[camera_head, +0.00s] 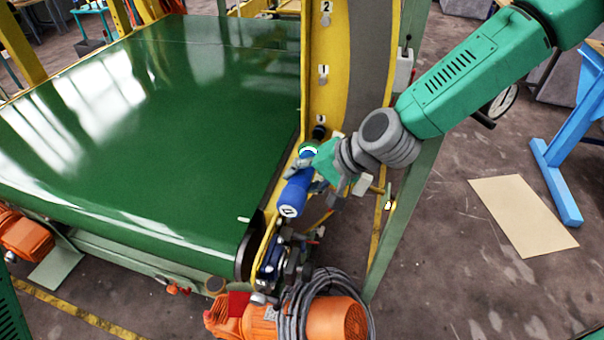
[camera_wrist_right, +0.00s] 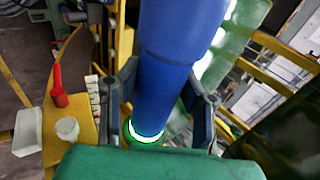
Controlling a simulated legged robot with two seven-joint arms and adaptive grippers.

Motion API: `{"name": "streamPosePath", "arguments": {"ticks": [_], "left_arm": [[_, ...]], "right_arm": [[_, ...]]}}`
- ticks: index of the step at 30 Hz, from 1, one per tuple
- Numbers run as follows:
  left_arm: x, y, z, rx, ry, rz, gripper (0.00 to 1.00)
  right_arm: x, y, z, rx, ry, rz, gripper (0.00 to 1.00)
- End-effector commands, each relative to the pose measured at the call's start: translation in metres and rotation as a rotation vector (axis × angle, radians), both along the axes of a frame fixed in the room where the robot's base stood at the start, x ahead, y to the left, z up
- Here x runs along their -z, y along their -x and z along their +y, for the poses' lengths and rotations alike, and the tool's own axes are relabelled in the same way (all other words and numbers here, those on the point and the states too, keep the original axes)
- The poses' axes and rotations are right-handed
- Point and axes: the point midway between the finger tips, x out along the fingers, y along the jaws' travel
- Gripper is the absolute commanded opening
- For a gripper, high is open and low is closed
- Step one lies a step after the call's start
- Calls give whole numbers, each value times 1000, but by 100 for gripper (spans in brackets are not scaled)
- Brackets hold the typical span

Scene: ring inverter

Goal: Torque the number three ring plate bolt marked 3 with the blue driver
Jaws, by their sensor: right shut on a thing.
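The blue driver (camera_head: 293,194) is in my right gripper (camera_head: 310,176), which is shut around its body. The driver is tilted, with its upper end, a glowing white-green ring, close below a dark bolt (camera_head: 319,131) on the yellow ring plate (camera_head: 323,42). I cannot tell whether it touches the bolt. The plate carries a label 2 (camera_head: 326,7) at the top and smaller labels below that are hard to read. In the right wrist view the blue driver (camera_wrist_right: 170,70) stands between both fingers, its glowing ring at the lower end. My left gripper is not in view.
A wide green conveyor belt (camera_head: 150,130) lies left of the ring plate. An orange motor (camera_head: 335,318) with coiled grey cable (camera_head: 295,305) sits below the driver. A blue stand (camera_head: 565,150) and a tan sheet (camera_head: 522,215) on the floor are at the right.

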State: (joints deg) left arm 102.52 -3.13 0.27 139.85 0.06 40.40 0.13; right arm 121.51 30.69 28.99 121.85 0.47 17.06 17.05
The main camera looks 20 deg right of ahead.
Motion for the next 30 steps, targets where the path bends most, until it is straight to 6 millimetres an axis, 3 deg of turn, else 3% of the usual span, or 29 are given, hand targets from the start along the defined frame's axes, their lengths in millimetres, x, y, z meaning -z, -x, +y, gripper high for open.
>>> {"name": "streamPosePath", "arguments": {"ticks": [15,30], "left_arm": [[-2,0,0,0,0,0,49],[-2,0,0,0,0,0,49]], "right_arm": [[-1,23,17,-6,-1,1,0],[-1,26,18,-4,-1,1,0]]}}
